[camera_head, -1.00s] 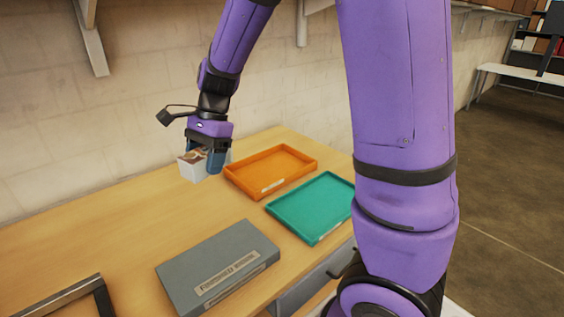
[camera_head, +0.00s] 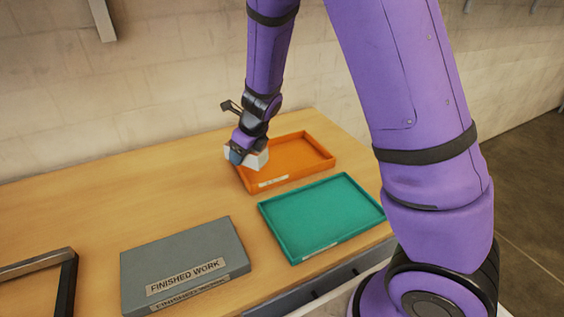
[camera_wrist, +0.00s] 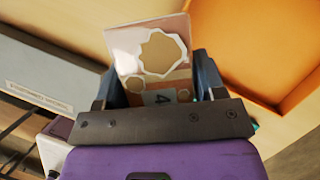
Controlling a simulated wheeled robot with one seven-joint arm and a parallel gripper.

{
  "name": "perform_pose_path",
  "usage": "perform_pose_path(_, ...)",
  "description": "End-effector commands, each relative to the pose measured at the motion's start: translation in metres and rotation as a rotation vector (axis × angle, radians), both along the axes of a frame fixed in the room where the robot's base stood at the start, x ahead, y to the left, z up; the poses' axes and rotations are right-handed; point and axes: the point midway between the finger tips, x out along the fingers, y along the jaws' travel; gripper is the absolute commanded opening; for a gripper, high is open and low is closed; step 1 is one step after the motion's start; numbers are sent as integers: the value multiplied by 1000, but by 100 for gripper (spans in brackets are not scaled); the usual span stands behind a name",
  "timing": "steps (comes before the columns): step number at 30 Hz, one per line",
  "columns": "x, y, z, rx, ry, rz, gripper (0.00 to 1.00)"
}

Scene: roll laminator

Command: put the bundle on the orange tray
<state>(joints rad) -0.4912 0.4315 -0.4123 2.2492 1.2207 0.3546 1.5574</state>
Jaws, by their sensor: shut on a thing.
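The bundle (camera_head: 257,159) is a small white block in the head view. In the wrist view the bundle (camera_wrist: 152,55) shows a face with cream and brown shapes and a "4" label. My gripper (camera_head: 242,155) is shut on it, with a finger on each side. It is at the left end of the orange tray (camera_head: 318,147), over or beside its left rim; I cannot tell the exact height. The orange tray (camera_wrist: 240,45) also fills the upper right of the wrist view. Its visible floor is bare.
A teal tray (camera_head: 320,215) lies in front of the orange tray. A grey box (camera_head: 185,262) labelled "FINISHED WORK" is at the front left. A dark frame (camera_head: 65,280) is at the left edge. The wooden table (camera_head: 120,195) is clear at the back left.

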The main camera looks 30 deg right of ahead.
Motion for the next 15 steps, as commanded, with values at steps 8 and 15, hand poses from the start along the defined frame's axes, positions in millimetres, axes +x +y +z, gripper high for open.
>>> perform_pose_path(8,-4,-21,-32,1,1,-276,33)
perform_pose_path(15,-8,-28,-42,1,1,-370,33)
